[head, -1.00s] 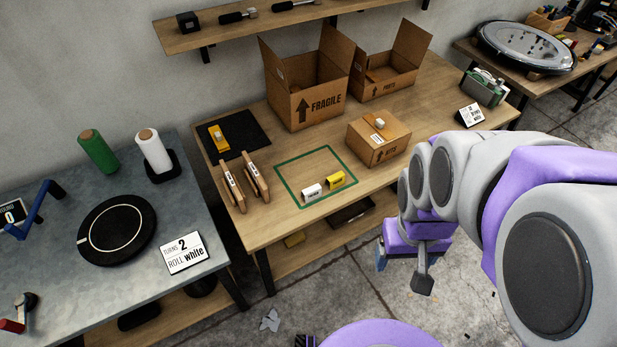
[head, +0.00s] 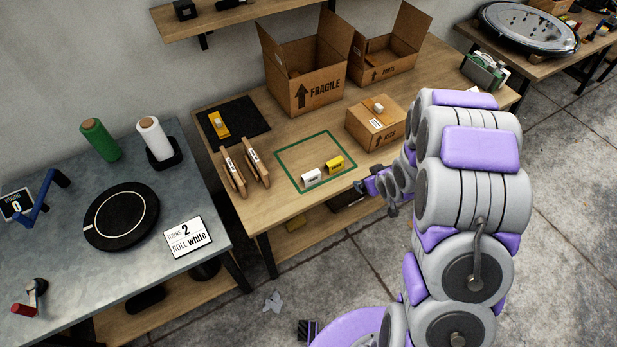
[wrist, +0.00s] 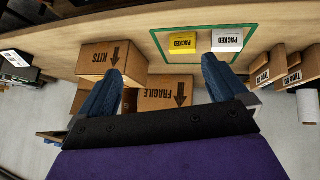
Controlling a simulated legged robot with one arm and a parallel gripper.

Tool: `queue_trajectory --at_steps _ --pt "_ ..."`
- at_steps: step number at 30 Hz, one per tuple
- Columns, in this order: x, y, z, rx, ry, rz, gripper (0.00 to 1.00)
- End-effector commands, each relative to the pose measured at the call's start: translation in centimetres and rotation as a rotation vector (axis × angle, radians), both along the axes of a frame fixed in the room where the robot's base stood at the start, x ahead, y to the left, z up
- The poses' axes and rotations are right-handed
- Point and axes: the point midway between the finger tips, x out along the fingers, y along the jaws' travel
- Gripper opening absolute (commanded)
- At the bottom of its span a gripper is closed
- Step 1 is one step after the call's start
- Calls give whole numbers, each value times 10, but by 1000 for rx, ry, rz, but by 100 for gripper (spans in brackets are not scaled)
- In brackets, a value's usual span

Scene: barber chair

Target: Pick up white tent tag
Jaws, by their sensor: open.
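The white tent tag (head: 311,177) stands on the wooden table near its front edge, inside the green outlined square (head: 290,156). A yellow tent tag (head: 335,165) stands just right of it. In the wrist view the white tag (wrist: 227,40) and the yellow tag (wrist: 183,44) appear at the top, both reading "PACKED". My gripper (head: 372,185) is at the table's front edge, to the right of the tags and apart from them. In the wrist view its blue fingers (wrist: 160,78) are spread wide with nothing between them.
A closed KITS box (head: 376,121) sits right of the green square. The open FRAGILE box (head: 305,85) and PARTS box (head: 385,62) stand behind. The inside of the green square behind the tags is clear.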

Motion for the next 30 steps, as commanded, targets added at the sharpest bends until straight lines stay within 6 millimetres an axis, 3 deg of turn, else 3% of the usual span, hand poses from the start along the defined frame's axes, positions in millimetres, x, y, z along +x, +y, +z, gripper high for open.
queue_trajectory --at_steps 1,3,12,16,23,30 --pt "1 7 -18 28 -19 25 100" --pt "5 22 -34 68 -64 64 100" --pt "-1 91 -88 282 -262 170 100" --pt "-11 108 -98 377 -336 182 100" --pt "-22 115 -102 478 -410 173 100" --pt "-3 136 -112 483 -418 177 100"
